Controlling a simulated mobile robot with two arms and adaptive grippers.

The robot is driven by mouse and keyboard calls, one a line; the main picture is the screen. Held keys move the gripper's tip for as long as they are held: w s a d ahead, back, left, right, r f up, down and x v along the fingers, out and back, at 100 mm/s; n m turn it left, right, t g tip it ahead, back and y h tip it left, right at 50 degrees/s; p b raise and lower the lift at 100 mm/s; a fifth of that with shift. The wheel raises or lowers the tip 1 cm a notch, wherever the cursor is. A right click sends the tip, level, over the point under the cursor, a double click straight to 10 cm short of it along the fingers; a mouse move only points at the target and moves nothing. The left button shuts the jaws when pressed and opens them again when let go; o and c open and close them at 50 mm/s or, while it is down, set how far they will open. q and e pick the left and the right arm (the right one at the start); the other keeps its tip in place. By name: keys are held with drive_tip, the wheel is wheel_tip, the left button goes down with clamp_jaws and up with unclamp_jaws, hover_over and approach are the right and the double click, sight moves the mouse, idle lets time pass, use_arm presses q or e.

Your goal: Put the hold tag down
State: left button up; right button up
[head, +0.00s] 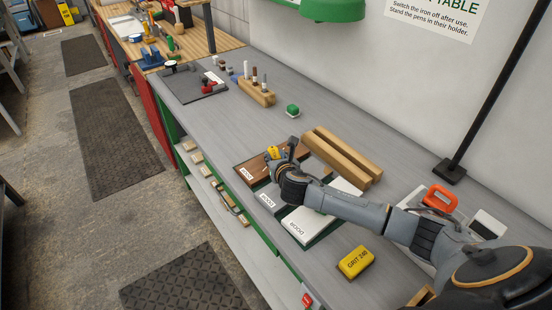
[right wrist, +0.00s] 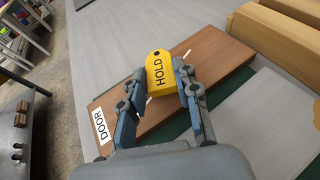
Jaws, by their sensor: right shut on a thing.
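The yellow hold tag (right wrist: 159,72), printed HOLD, sits between the fingers of my right gripper (right wrist: 165,92), which is shut on it. In the head view the tag (head: 272,153) shows just past my right gripper (head: 279,162). The tag is over the brown board (right wrist: 205,62), whose white label reads DOOR. This board (head: 247,172) is the far-left one of a row on the bench. I cannot tell whether the tag touches the board. My left gripper is not in view.
A white-topped board (head: 308,227) lies nearer, on a green base. Wooden blocks (head: 342,158) stand behind the boards. A yellow GRIT 240 block (head: 356,262) lies in front. A green button (head: 293,110) and a wooden pen holder (head: 257,93) are farther off. Bare grey bench (head: 215,125) lies left.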

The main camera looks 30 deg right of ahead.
drive_tip(key=shift+f, duration=0.55)
drive_tip(key=o, duration=0.9)
drive_tip(key=shift+f, duration=0.15)
drive_tip(key=shift+s+r, duration=0.1)
drive_tip(key=shift+r, duration=0.1)
drive_tip(key=v, duration=1.1)
drive_tip(key=shift+s+a+r+b, duration=0.1)
drive_tip(key=shift+s+a+b, duration=0.05)
drive_tip(key=shift+s+b, duration=0.25)
